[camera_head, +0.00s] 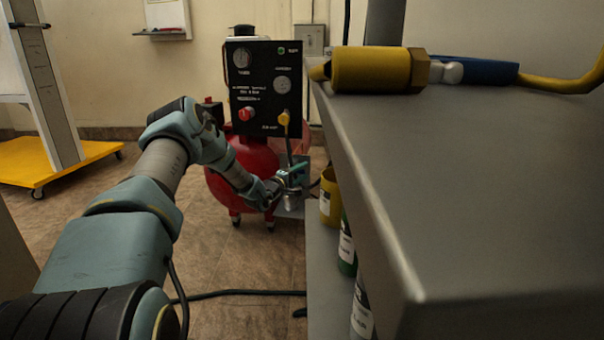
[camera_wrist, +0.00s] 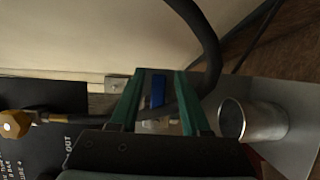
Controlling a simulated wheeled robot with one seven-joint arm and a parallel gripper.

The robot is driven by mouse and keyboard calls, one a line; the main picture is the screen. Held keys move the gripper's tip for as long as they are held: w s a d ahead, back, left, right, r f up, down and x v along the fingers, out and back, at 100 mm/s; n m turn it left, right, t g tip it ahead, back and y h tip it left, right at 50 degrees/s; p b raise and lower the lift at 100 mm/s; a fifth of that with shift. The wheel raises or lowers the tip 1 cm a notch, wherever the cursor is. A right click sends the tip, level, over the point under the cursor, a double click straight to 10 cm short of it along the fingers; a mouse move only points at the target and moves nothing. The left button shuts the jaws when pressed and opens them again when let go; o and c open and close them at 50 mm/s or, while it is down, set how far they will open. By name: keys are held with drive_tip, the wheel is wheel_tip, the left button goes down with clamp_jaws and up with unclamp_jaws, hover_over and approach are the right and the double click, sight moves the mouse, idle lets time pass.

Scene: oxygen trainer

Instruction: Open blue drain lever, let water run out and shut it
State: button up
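The blue drain lever (camera_wrist: 156,88) shows in the wrist view between the two green fingers of my gripper (camera_wrist: 163,76). A gap shows on each side of the lever, so my gripper is open around or in front of it; the depth is hard to judge. A pale fitting (camera_wrist: 155,125) shows below the lever, partly hidden by my gripper. In the head view my gripper (camera_head: 290,177) is low beside the red tank (camera_head: 240,180), and the lever cannot be made out there. No running water is visible.
A metal cup (camera_wrist: 247,121) stands on a grey plate (camera_wrist: 298,95) right of my fingers. A dark hose (camera_wrist: 207,45) curves close by. The black panel (camera_head: 264,75) is above the tank. A grey table (camera_head: 470,190) with several bottles beneath fills the right.

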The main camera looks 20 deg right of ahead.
drive_tip(key=p+v, duration=0.3)
drive_tip(key=v, duration=0.7)
drive_tip(key=shift+s+a+p, duration=0.25)
drive_tip(key=shift+a+p, duration=0.05)
drive_tip(key=shift+r, duration=0.15)
